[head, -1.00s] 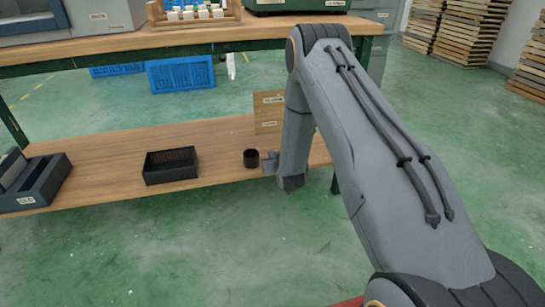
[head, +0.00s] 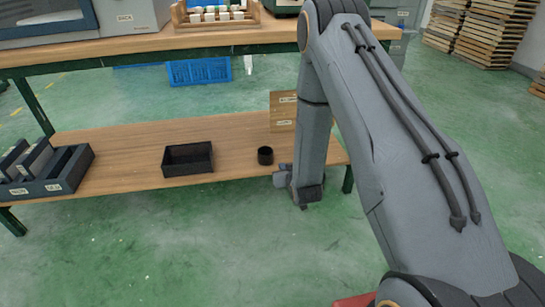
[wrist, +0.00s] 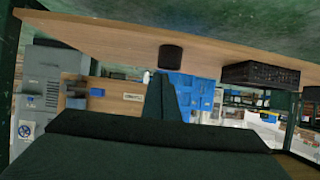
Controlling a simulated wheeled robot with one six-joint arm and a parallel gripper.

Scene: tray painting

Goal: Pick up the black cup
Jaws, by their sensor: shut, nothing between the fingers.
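The black cup (head: 265,156) stands upright on the lower wooden shelf (head: 110,150), near its right end. My gripper (head: 281,177) is just right of the cup and nearer to me, at the shelf's front edge, apart from the cup. In the wrist view the scene is upside down. There the cup (wrist: 171,55) shows beyond my fingertips (wrist: 160,78), with nothing between the fingers. The fingers look closed together and empty.
A black open bin (head: 188,160) sits left of the cup, with clear shelf between. A grey holder (head: 62,170) stands at the far left. A cardboard panel (head: 283,112) stands behind the cup. The upper tabletop (head: 150,42) overhangs the shelf.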

